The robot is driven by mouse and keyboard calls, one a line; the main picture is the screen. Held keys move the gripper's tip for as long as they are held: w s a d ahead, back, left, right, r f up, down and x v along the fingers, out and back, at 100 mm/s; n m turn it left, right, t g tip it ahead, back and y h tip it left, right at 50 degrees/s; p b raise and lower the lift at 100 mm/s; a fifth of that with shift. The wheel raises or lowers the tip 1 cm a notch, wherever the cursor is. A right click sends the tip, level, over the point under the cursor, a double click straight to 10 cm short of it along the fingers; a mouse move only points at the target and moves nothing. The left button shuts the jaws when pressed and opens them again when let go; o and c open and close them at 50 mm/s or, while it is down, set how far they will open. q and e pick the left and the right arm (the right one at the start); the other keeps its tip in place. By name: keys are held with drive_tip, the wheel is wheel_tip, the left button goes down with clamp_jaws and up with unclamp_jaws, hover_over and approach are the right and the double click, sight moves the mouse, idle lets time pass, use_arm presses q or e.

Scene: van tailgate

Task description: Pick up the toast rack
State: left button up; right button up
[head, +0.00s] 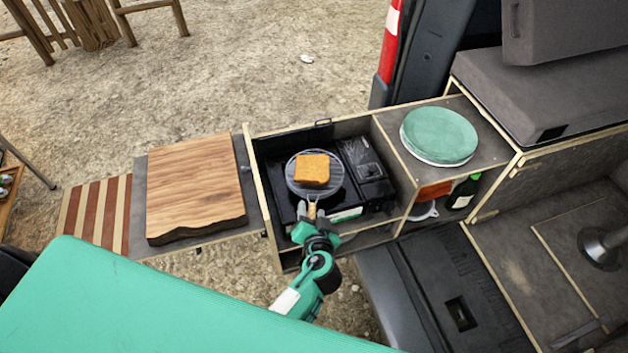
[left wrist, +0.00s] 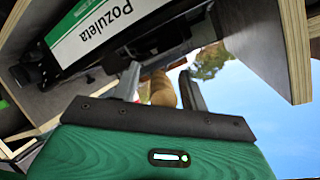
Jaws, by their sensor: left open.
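The toast rack (head: 330,187) is a round dark wire rack on the black camping stove in the head view, with a slice of toast (head: 313,169) on it. Its short wooden handle (head: 312,210) points toward me. My left gripper (head: 315,218) is open at the handle's near end. In the left wrist view the two fingers (left wrist: 160,84) stand apart with the handle (left wrist: 161,93) between them. I cannot tell whether either finger touches it. My right gripper is in neither view.
The stove (head: 365,170) sits in a wooden kitchen box, whose wall is close on the left. A wooden cutting board (head: 195,185) lies on the side shelf. Green plates (head: 438,136) are stacked on the right, above a bottle (head: 463,193). A teal surface (head: 150,300) fills the lower left.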

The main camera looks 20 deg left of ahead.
use_arm(q)
drive_tip(key=shift+c, duration=0.4)
clamp_jaws()
